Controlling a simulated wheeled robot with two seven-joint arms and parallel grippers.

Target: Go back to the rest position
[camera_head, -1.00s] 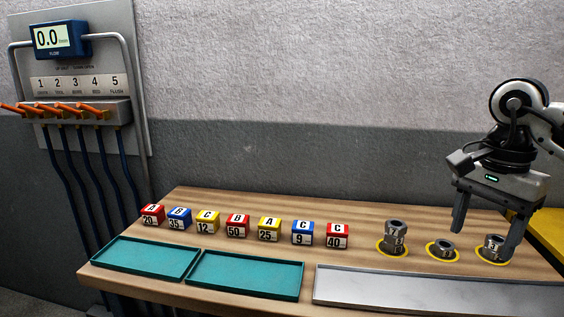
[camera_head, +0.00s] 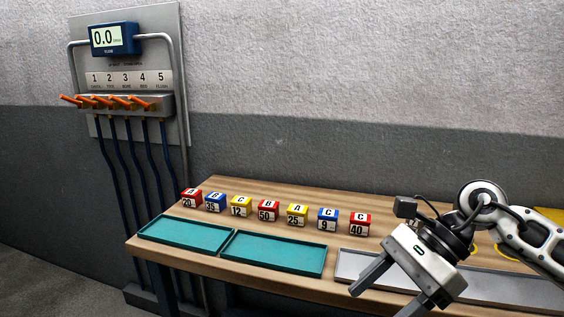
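My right gripper (camera_head: 392,287) comes in from the right, tilted down to the left. Its two fingers are spread apart with nothing between them. It is in front of the grey tray (camera_head: 352,266) and hides part of it. My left gripper is out of view. The grey metal nuts on yellow rings are hidden behind my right arm; only parts of the yellow rings (camera_head: 508,253) show.
A row of several lettered cubes, such as the red B cube (camera_head: 268,211), stands along the wooden table (camera_head: 225,265). Two empty teal trays (camera_head: 275,252) lie in front. A valve panel (camera_head: 125,104) with orange levers and a 0.0 display (camera_head: 114,38) is on the wall.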

